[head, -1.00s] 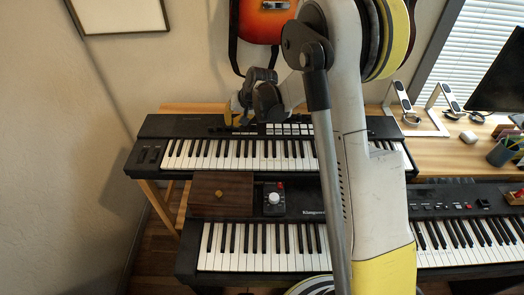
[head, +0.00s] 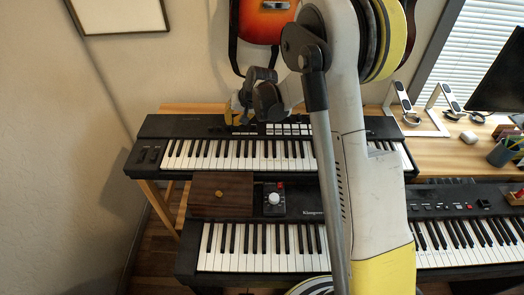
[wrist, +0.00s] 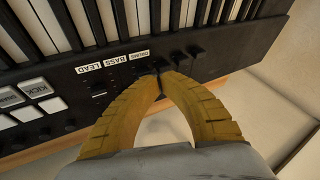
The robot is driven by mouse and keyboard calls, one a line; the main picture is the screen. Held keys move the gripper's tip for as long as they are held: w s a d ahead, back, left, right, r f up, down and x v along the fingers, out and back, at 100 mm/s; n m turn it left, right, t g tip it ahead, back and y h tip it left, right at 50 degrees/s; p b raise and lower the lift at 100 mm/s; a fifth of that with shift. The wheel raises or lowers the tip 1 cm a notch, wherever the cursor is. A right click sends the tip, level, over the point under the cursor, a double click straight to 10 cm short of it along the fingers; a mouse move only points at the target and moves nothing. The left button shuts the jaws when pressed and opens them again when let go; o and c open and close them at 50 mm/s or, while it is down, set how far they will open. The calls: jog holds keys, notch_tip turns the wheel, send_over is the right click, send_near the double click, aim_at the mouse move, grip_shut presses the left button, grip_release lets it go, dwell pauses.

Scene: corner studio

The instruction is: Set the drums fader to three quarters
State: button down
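The black keyboard (head: 150,126) with the fader panel stands on the wooden desk at the back. In the wrist view its panel carries white labels LEAD (wrist: 89,70), BASS (wrist: 114,62) and DRUMS (wrist: 138,55). My gripper (wrist: 160,72) has yellow fingers whose tips come together at the panel beside the DRUMS label. A small dark cap shows at the tips; I cannot tell whether it is pinched or only touched. The fingers hide most of the drums fader, so its setting is unclear. In the head view my gripper (head: 234,118) is over the keyboard's back panel.
More dark caps (wrist: 194,51) stand just right of the fingertips. White pads, one marked KICK (wrist: 46,106), lie to the left. A lower keyboard (head: 262,262) with a wooden box (head: 208,204) and a small controller (head: 274,203) is in front.

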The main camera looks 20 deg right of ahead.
jog(key=shift+w+d, duration=0.3)
jog(key=shift+w, duration=0.3)
jog(key=shift+w+d, duration=0.25)
jog(key=shift+w, duration=0.35)
dwell(1.1)
jog(key=shift+r, duration=0.6)
jog(key=shift+r+p, duration=0.1)
jog(key=shift+p, duration=0.2)
notch_tip(320, 180, up, 7)
jog(key=p, duration=0.4)
jog(key=s+a+r+p, duration=0.1)
jog(key=s+a, duration=0.2)
jog(key=s, duration=0.6)
jog(key=s+a+r+p, duration=0.1)
jog(key=s+a, duration=0.3)
jog(key=s, duration=0.5)
jog(key=s+a+r+p, duration=0.1)
jog(key=s+a, duration=0.3)
jog(key=s, duration=0.5)
jog(key=shift+s+a+r, duration=0.25)
jog(key=shift+s+r, duration=0.1)
jog(key=shift+r, duration=0.05)
